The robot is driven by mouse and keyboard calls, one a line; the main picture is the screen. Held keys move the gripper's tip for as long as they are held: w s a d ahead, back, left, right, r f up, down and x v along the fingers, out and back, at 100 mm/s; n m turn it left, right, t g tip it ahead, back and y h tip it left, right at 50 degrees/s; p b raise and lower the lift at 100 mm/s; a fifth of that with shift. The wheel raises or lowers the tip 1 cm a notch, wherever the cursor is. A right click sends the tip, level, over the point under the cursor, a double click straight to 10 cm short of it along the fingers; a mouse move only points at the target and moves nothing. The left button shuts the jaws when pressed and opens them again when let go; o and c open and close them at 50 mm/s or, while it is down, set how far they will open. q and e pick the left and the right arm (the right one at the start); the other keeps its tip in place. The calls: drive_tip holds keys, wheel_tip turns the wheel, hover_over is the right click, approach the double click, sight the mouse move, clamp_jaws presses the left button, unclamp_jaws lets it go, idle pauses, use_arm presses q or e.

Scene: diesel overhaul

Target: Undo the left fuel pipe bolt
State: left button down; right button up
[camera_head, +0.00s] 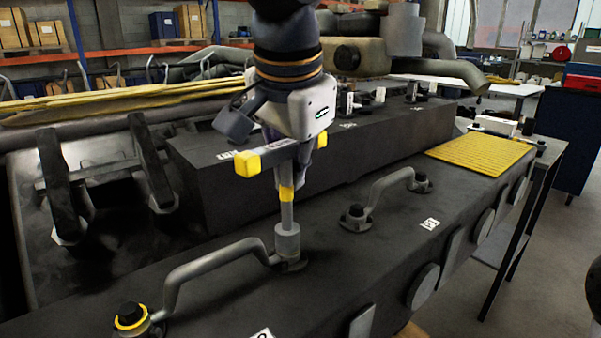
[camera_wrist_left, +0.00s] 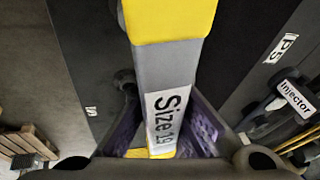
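My left gripper (camera_head: 303,146) points down over the engine block and is shut on a T-handle socket wrench (camera_head: 286,205). The wrench has a grey shaft, yellow handle ends and a "Size 19" label, which shows in the wrist view between purple finger pads (camera_wrist_left: 165,125). Its socket stands upright over the right end of a grey bent fuel pipe (camera_head: 215,262) and hides the fastener there. The pipe's other end, at lower left, has a dark bolt with a yellow ring (camera_head: 129,315). My right gripper is not in view.
A second bent pipe (camera_head: 388,190) with dark end bolts lies farther right on the dark engine block (camera_head: 345,265). A yellow perforated mat (camera_head: 481,154) lies on its far end. A raised dark block (camera_head: 225,178) stands behind the wrench. Shelves and benches are farther back.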

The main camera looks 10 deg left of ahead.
use_arm(q)
drive_tip(key=shift+f, duration=0.2)
drive_tip(key=n+y, duration=0.1)
drive_tip(key=n, duration=0.1)
drive_tip(key=a+n, duration=0.1)
drive_tip(key=n, duration=0.1)
drive_tip(key=shift+s+n+g+y, duration=0.1)
drive_tip(key=shift+n+g+y, duration=0.2)
drive_tip(key=shift+n+y, duration=0.1)
drive_tip(key=n, duration=0.2)
drive_tip(key=n+g, duration=0.1)
drive_tip(key=a+n+y, duration=0.1)
drive_tip(key=n, duration=0.1)
drive_tip(key=shift+s+n+g, duration=0.3)
drive_tip(key=shift+g, duration=0.1)
drive_tip(key=shift+r, duration=0.1)
